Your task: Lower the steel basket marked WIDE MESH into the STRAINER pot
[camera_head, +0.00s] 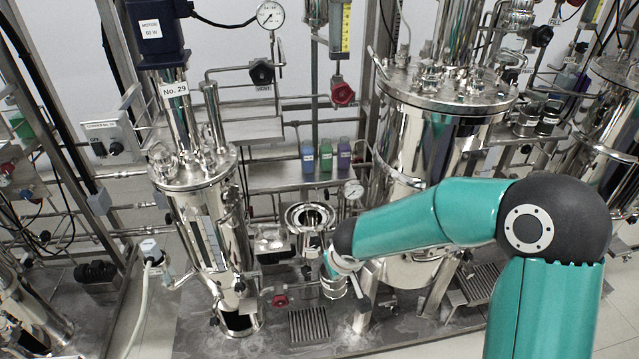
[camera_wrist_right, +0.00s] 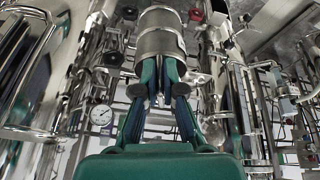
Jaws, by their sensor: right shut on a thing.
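My right arm comes in from the right in the head view, and its gripper (camera_head: 350,278) is low at the front of the skid, mostly hidden by the wrist. A small steel cylinder, which looks like the basket (camera_head: 334,289), shows just below the wrist. In the right wrist view my gripper (camera_wrist_right: 160,95) is closed at the lower end of a banded steel cylinder (camera_wrist_right: 160,42). No WIDE MESH marking is readable. An open-topped steel pot (camera_head: 310,214), likely the STRAINER pot, stands behind and left of the gripper, apart from it. Its label is not readable. My left gripper is out of view.
A tall steel vessel marked No. 29 (camera_head: 205,200) stands left of the pot, and a larger lidded vessel (camera_head: 425,140) stands right. Colored bottles (camera_head: 325,158) sit on a shelf behind. A red knob (camera_head: 280,300) and a floor grate (camera_head: 308,325) lie in front.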

